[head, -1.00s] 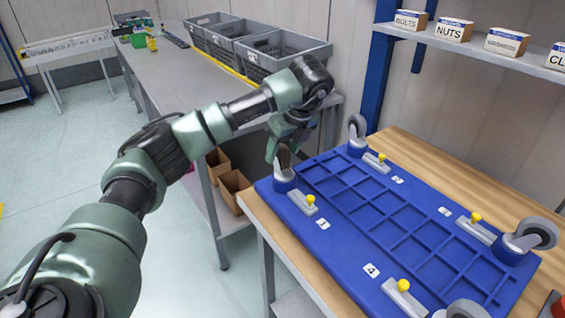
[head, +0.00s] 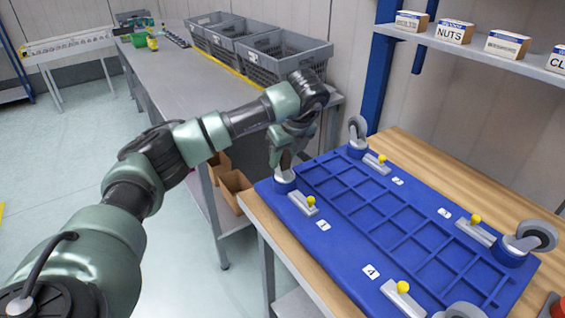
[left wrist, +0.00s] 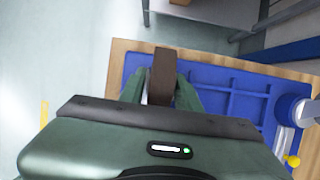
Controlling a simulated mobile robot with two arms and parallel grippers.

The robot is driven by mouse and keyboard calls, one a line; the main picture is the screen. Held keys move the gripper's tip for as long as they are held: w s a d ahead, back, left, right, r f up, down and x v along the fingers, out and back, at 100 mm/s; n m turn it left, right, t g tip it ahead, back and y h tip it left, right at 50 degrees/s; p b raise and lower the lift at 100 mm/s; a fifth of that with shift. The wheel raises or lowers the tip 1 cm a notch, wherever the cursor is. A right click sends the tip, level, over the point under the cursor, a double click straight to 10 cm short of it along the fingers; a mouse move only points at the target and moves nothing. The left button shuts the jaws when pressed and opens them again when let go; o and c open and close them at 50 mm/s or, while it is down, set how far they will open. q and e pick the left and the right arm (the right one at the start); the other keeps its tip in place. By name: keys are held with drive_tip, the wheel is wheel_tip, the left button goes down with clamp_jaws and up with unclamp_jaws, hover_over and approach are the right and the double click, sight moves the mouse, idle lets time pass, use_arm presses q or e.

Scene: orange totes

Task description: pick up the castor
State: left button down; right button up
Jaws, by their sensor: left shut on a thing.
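The blue plate (head: 345,280) lies on the wooden bench with a castor at each corner. The castor at the plate's left corner (head: 284,185) shows its blue and grey base in the head view. Its wheel is mostly hidden there by my left gripper (head: 282,160). In the left wrist view the dark wheel (left wrist: 163,72) stands between the two green fingers of my left gripper (left wrist: 160,92), which is shut on it. The castor base still appears seated at the plate corner. My right gripper is not in view.
Other castors stand at the back corner (head: 358,130) and right corner (head: 530,238). Grey crates (head: 270,55) stand on the bench behind my arm. A shelf with labelled boxes (head: 453,31) is at upper right.

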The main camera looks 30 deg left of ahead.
use_arm(q)
drive_tip(key=shift+r, duration=0.15)
wheel_tip(320, 180, up, 9)
drive_tip(key=shift+r+b, duration=0.1)
drive_tip(key=shift+b, duration=0.5)
wheel_tip(320, 180, up, 11)
drive_tip(key=p, duration=0.2)
drive_tip(key=shift+f, duration=0.2)
